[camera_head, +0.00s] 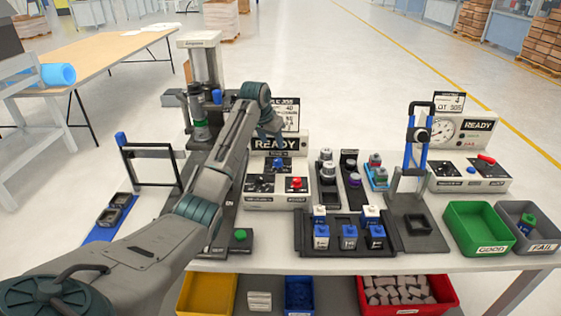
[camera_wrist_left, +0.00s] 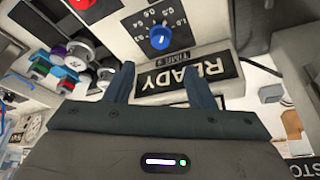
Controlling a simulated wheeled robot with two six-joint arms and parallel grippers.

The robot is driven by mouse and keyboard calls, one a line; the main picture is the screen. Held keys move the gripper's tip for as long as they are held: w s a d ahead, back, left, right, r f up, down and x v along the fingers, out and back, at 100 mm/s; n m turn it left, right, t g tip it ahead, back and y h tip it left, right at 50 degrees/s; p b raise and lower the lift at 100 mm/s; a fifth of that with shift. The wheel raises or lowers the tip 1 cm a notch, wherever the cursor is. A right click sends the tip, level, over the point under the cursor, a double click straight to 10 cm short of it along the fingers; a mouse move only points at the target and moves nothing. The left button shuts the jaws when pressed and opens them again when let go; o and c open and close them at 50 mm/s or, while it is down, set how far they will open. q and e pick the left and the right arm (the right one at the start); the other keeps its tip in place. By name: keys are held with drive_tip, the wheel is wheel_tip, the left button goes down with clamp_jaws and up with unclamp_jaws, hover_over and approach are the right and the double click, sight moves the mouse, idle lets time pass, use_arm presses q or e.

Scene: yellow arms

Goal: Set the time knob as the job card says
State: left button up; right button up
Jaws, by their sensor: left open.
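The time knob (camera_wrist_left: 160,38) is a blue dial on a black panel with a printed scale, under a label reading TIME; its pointer setting is too small to read surely. In the head view the knob (camera_head: 278,163) sits on the front of the white READY box (camera_head: 264,201). The job card (camera_head: 291,108) stands behind the box, partly covered by my left arm; its text is only partly legible. My left gripper (camera_head: 271,134) is above the box, close to the READY display. In the wrist view the left gripper (camera_wrist_left: 160,84) is open and empty, its fingers apart from the knob. My right gripper is out of view.
A red button (camera_head: 296,183) sits right of the knob. Several capped cylinders (camera_head: 327,168) stand in racks to the right. A blue-handled press (camera_head: 417,150), a green bin (camera_head: 478,230) and a grey bin (camera_head: 528,227) are farther right. The table's front edge is mostly clear.

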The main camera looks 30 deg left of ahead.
sight(278, 159)
use_arm(q)
drive_tip(key=p+x, duration=0.2)
drive_tip(key=x, duration=0.7)
drive_tip(key=shift+f, duration=0.4)
drive_tip(key=shift+p, duration=0.3)
drive_tip(key=c, duration=1)
